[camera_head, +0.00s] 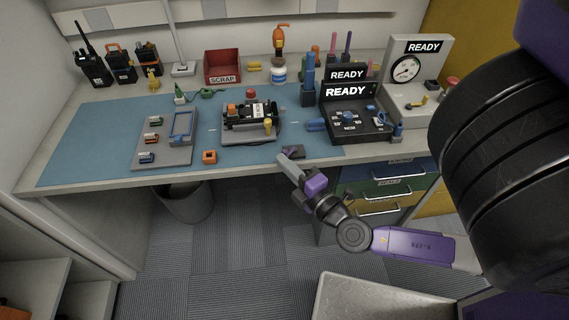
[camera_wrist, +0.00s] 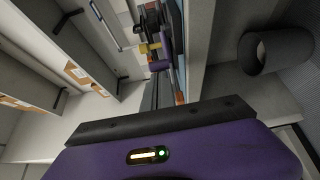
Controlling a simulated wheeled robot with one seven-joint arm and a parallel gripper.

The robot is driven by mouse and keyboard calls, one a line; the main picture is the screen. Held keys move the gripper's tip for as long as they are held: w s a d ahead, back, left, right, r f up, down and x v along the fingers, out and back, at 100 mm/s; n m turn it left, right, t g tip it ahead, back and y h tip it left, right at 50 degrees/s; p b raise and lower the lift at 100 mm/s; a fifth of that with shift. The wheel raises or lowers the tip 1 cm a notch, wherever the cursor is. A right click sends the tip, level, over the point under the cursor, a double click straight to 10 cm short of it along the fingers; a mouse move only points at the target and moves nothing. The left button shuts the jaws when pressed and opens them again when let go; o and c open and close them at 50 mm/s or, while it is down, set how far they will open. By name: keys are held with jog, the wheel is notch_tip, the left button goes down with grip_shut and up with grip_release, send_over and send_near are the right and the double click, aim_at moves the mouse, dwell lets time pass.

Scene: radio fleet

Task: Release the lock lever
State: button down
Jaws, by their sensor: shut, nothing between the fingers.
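A dark fixture (camera_head: 236,130) with a radio-like part clamped in it stands on the blue mat, mid-desk. A small yellow upright piece (camera_head: 267,126) at its front right may be the lock lever; I cannot tell for certain. In the wrist view a yellow piece (camera_wrist: 150,47) shows near the top, beside purple and dark parts, seen sideways. My gripper (camera_head: 283,160) is at the desk's front edge, right of and in front of the fixture, apart from it. It is shut and empty. Its purple housing fills the bottom of the wrist view.
A grey tray (camera_head: 148,160) with several small coloured parts lies left of the fixture. An orange block (camera_head: 209,157) sits near the front edge. A black test unit (camera_head: 362,134) reading READY stands to the right. Drawers (camera_head: 381,190) are below, and a bin (camera_head: 187,204) stands under the desk.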

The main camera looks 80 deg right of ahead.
jog(key=shift+s+d, duration=0.3)
jog(key=shift+d, duration=0.05)
jog(key=w+a, duration=0.1)
jog(key=w, duration=0.1)
jog(key=w+a, duration=0.1)
jog(key=w, duration=0.1)
jog(key=shift+a+p, duration=0.15)
jog(key=shift+p, duration=0.15)
jog(key=a+b+v, duration=0.1)
jog(key=b+v, duration=0.1)
jog(key=v, duration=0.8)
jog(key=shift+w+b, duration=0.4)
jog(key=shift+a, duration=0.1)
